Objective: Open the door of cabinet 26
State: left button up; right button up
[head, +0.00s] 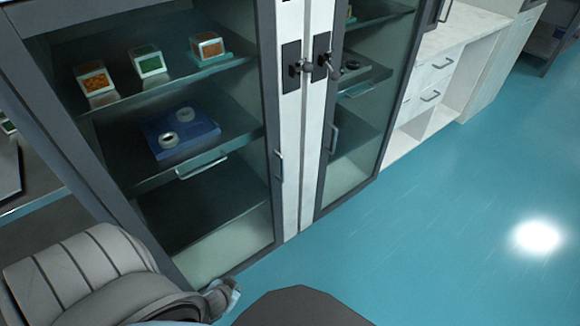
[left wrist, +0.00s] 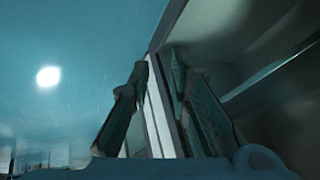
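Two glass-fronted cabinets stand side by side in the head view; no number is readable, so I cannot tell which is 26. The left cabinet's door (head: 234,205) looks shut and has a slim vertical handle (head: 279,165). The right cabinet's door (head: 345,185) also looks shut, with a similar handle (head: 333,139). My left gripper (head: 223,298) is low in front of the left cabinet, below its handle, and partly hidden by my arm. In the left wrist view its two fingers (left wrist: 159,68) are apart, with a pale cabinet edge visible between them. My right gripper is out of view.
The left cabinet's shelves hold small boxes (head: 149,61) and a blue tray (head: 180,135) with two rings. Black latches (head: 291,67) sit on the white posts between cabinets. White drawers (head: 437,66) stand beyond. The teal floor (head: 440,220) is clear at right.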

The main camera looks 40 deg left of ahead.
pick_arm(q)
jog(key=w+a+t+y+b, duration=0.1)
jog(key=w+a+t+b, duration=0.3)
jog(key=w, duration=0.6)
jog(key=n+t+y+b, duration=0.1)
jog(key=n+t+b, duration=0.2)
jog(key=t+b, duration=0.65)
send_near(282, 180)
notch_tip(282, 180, up, 5)
jog(key=s+d+g+b, duration=0.1)
jog(key=s+g, duration=0.1)
jog(key=s, duration=0.1)
jog(key=x, duration=1.3)
jog(key=shift+w+r, duration=0.35)
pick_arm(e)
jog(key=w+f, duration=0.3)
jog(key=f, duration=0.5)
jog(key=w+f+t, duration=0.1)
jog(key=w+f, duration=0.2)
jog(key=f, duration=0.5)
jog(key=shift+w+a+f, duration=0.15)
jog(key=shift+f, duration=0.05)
pick_arm(q)
grip_shut()
